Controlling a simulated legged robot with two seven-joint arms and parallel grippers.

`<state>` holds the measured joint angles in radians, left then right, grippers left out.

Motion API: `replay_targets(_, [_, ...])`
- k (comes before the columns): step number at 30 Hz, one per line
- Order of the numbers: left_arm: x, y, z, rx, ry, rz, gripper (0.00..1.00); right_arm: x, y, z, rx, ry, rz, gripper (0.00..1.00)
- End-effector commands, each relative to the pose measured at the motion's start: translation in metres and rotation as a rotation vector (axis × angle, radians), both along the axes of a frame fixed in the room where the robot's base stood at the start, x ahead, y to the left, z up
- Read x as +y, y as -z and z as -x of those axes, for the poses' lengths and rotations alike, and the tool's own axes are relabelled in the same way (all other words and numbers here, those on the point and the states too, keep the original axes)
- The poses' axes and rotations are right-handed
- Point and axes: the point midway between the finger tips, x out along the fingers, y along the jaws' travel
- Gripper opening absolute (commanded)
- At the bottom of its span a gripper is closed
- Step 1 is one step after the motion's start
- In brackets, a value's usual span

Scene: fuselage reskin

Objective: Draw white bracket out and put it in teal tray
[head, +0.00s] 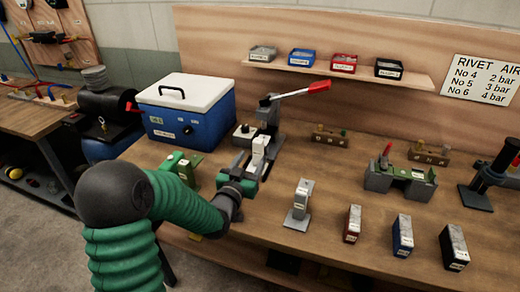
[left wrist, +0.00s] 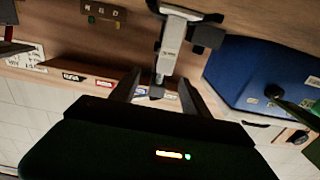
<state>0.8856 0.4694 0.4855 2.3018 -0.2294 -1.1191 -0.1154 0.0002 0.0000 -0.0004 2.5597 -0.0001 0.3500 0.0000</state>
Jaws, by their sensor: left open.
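A white bracket (head: 260,146) with a label stands upright at the foot of the grey lever press (head: 268,115) on the bench. In the left wrist view a pale labelled piece, which looks like this bracket (left wrist: 172,45), lies beyond my finger gap. My left gripper (head: 250,167) is open, close in front of the bracket, its fingers pointing towards it. In the left wrist view its two dark fingers (left wrist: 160,88) are apart. I cannot tell whether they touch the bracket. I cannot make out a teal tray in either view. My right gripper is not in view.
A blue cooler (head: 187,108) with a white lid stands left of the press. A green block (head: 178,166) sits beside my left arm. A grey stand (head: 299,205) and several coloured blocks are to the right. A shelf (head: 345,72) with small bins runs along the back.

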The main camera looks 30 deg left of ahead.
Motion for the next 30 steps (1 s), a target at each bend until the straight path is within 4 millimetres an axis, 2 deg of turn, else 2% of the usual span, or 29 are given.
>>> replay_targets(6, [0.013,0.001,-0.043,-0.002,0.0,0.003,0.55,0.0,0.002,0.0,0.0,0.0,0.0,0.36])
replay_targets(13, [0.018,0.001,-0.076,0.001,0.0,0.001,0.55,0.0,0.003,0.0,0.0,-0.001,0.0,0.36])
replay_targets(18, [0.019,0.0,-0.083,0.0,0.0,-0.001,0.55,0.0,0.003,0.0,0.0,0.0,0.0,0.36])
replay_targets(25, [0.021,0.001,-0.083,0.001,-0.001,0.0,0.53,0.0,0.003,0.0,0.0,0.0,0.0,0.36])
replay_targets(30, [0.021,0.001,-0.083,0.001,-0.001,0.0,0.31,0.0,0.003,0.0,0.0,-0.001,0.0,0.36])
